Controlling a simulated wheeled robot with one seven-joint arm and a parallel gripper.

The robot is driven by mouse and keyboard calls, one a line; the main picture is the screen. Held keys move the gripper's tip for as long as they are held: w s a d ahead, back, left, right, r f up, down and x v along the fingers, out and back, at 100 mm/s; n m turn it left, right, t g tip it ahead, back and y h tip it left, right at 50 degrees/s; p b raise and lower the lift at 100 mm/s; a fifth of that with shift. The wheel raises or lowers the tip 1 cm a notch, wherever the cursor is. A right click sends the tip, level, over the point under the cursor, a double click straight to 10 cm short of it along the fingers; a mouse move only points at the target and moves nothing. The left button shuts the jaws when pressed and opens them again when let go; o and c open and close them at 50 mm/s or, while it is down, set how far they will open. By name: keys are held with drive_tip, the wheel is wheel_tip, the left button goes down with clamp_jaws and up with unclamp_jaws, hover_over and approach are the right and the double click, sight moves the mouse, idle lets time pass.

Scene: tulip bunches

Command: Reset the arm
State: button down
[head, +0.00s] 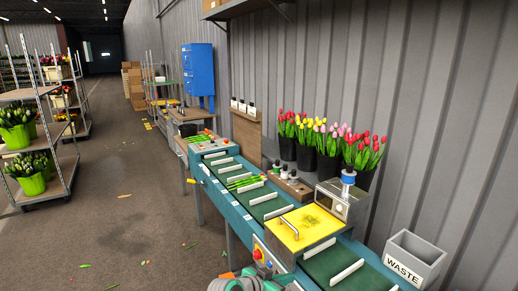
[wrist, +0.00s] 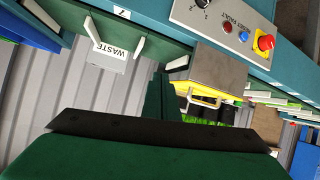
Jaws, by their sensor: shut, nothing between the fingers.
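My gripper (wrist: 165,121) fills the bottom of the wrist view as a wide dark green body with a black edge. It is shut and holds nothing. It is apart from the things on the belt. In the head view only a piece of my arm shows at the bottom edge, and the gripper cannot be made out there.
A teal conveyor (head: 263,210) with white slats runs along the wall. On it are green stems (head: 243,183) and a yellow-lidded station (head: 302,228). A grey WASTE bin (head: 413,258) stands at right, tulip buckets (head: 329,165) behind. The left aisle floor (head: 130,200) is largely clear.

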drive_tip(key=s+f+n+t+y, duration=0.3)
drive_tip(key=s+f+n, duration=0.2)
drive_tip(key=s+f, duration=0.5)
drive_tip(key=s+f+n+t+y, duration=0.3)
drive_tip(key=s+f, duration=0.4)
drive_tip(key=s, duration=0.6)
drive_tip(key=s+a+r+n+y, duration=0.1)
drive_tip(key=s+a+n+y, duration=0.3)
drive_tip(key=s, duration=1.2)
drive_tip(key=s+a+r+m+t, duration=0.1)
drive_tip(key=s+a+r+m, duration=0.3)
drive_tip(key=s+r, duration=0.4)
drive_tip(key=shift+s+a+r+h, duration=0.3)
drive_tip(key=shift+s, duration=1.3)
